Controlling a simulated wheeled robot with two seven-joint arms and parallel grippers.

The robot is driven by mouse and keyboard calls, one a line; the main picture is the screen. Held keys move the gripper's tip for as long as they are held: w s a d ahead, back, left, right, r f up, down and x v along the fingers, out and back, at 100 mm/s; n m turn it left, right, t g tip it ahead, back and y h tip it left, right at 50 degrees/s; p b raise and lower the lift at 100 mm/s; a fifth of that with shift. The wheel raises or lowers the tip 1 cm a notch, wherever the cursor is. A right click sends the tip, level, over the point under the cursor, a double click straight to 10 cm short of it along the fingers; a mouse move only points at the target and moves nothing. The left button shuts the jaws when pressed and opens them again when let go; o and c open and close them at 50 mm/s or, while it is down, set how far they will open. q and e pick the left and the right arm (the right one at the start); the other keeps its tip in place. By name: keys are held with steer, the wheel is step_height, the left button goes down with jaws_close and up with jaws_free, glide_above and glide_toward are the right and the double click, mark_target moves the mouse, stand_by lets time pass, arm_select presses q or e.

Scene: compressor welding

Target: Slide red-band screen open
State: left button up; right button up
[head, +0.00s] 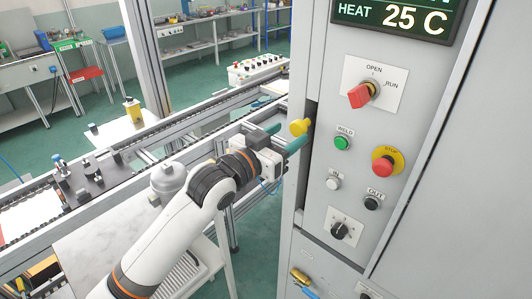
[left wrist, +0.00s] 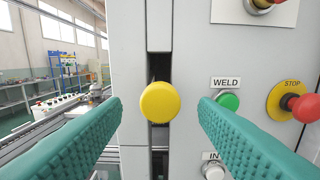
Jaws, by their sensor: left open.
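A yellow round knob (head: 299,127) sticks out at a dark vertical slot in the left part of the grey cabinet front (head: 335,120). In the left wrist view the knob (left wrist: 159,102) faces the camera near the middle. My left gripper (head: 286,137) is open, its two teal fingers pointing at the cabinet. In the left wrist view one finger is on each side of the knob, with clear gaps; nothing is held. No screen with a red band can be made out in either view. My right gripper is not in view.
Right of the slot are a red rotary switch (head: 360,95), a green WELD button (head: 342,143), a red stop button (head: 383,165) and a black knob (head: 340,230). A conveyor line (head: 150,130) runs behind my left arm. A grey bollard-shaped part (head: 168,178) stands beside the arm.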

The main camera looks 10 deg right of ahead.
arm_select(q)
steer(key=b+v, duration=0.1)
steer(key=v, duration=0.6)
steer(key=shift+b, duration=0.35)
steer(key=shift+s+a, duration=0.1)
